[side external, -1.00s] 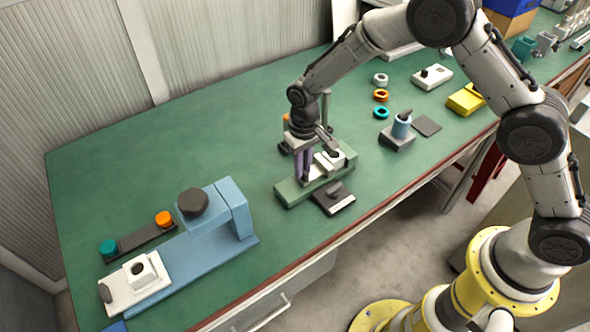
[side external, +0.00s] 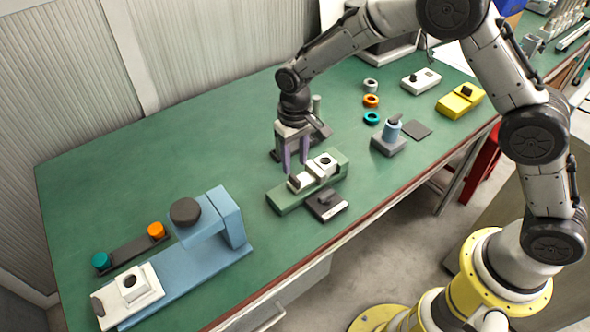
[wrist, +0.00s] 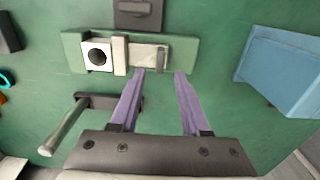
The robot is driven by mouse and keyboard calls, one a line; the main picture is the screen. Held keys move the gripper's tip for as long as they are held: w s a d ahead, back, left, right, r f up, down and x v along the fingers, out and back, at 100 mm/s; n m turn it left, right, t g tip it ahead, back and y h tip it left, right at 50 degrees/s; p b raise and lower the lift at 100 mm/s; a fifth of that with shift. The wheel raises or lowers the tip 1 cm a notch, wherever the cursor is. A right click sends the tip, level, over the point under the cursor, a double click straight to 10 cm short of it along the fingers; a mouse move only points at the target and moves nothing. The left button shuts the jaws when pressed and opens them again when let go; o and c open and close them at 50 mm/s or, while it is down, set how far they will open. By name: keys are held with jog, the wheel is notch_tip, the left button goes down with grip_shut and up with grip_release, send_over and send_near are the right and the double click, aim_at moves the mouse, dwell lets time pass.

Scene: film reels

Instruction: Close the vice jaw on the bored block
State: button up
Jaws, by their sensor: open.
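The vice has a long green base (side external: 288,201) that also shows in the wrist view (wrist: 185,52). The bored block (wrist: 97,57) is pale with a dark round hole and sits on the base, at the left end in the wrist view; in the side view (side external: 326,161) it is at the right end. A beige jaw plate (wrist: 120,55) stands right beside the block; I cannot tell any gap. A pale slide (wrist: 145,56) with a dark upright tab (wrist: 161,60) extends from the plate. My gripper (wrist: 159,73) is open and empty, its purple fingers near the slide's tab end.
A dark grey block (side external: 327,204) lies in front of the vice. A dark stand with a grey post (wrist: 65,125) is behind it, near my fingers. A large blue fixture (side external: 215,235) stands to the left. Coloured rings (side external: 371,101) and a yellow block (side external: 460,101) are farther right.

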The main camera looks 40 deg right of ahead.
notch_tip(320, 180, up, 9)
jog(key=shift+f, duration=0.15)
jog(key=shift+d, duration=0.1)
notch_tip(320, 180, up, 11)
jog(key=m+t, duration=0.1)
jog(key=t, duration=0.1)
send_over(295, 176)
jog(key=s+d, duration=0.2)
jog(key=d, duration=0.3)
jog(key=s+d+r+t, duration=0.2)
jog(key=s+d+r, duration=0.4)
jog(key=s+r, duration=0.3)
jog(key=s+d+f, duration=0.2)
jog(key=s+f, duration=0.1)
jog(key=s, duration=0.6)
jog(key=s+d+f+n+t, duration=0.1)
jog(key=s+f, duration=0.3)
jog(key=s, duration=0.6)
jog(key=shift+d+f+t, duration=0.25)
jog(key=shift+d+t, duration=0.05)
jog(key=shift+d, duration=0.15)
